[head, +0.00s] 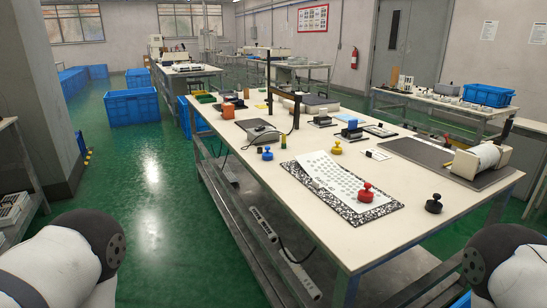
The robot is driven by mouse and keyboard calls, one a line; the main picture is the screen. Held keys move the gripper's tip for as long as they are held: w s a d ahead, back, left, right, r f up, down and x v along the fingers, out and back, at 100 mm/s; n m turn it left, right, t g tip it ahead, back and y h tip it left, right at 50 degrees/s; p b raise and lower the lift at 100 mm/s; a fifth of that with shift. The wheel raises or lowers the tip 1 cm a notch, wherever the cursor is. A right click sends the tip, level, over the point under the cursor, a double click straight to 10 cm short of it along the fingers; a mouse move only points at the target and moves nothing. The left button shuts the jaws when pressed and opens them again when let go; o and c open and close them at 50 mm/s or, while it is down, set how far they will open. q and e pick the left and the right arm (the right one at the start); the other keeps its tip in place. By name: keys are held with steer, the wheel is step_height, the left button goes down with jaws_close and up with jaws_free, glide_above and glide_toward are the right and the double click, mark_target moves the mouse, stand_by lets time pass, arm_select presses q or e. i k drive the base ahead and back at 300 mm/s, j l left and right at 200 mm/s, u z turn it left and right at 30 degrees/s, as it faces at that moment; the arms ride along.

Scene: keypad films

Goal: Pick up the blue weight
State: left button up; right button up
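The blue weight (267,153) is a small knobbed piece standing upright on the white table (316,236), near its left edge. It is left of the keypad sheet (325,172) and stands apart from it. Parts of my two arms show at the bottom left and bottom right corners, well short of the weight. Neither gripper is in the picture.
A grey device (258,131) is behind the blue weight, and a dark post (296,108) rises close by. Bare tabletop lies in front.

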mark_target(268, 156)
steer(key=i+j+z, duration=0.45)
steer(key=j, duration=0.15)
steer(key=j+z, duration=0.25)
steer(key=i+j+z, duration=0.1)
steer(key=j+z, duration=0.15)
steer(key=j, duration=0.2)
steer(key=i+j+z, duration=0.2)
steer(key=j, duration=0.15)
steer(key=k, duration=0.1)
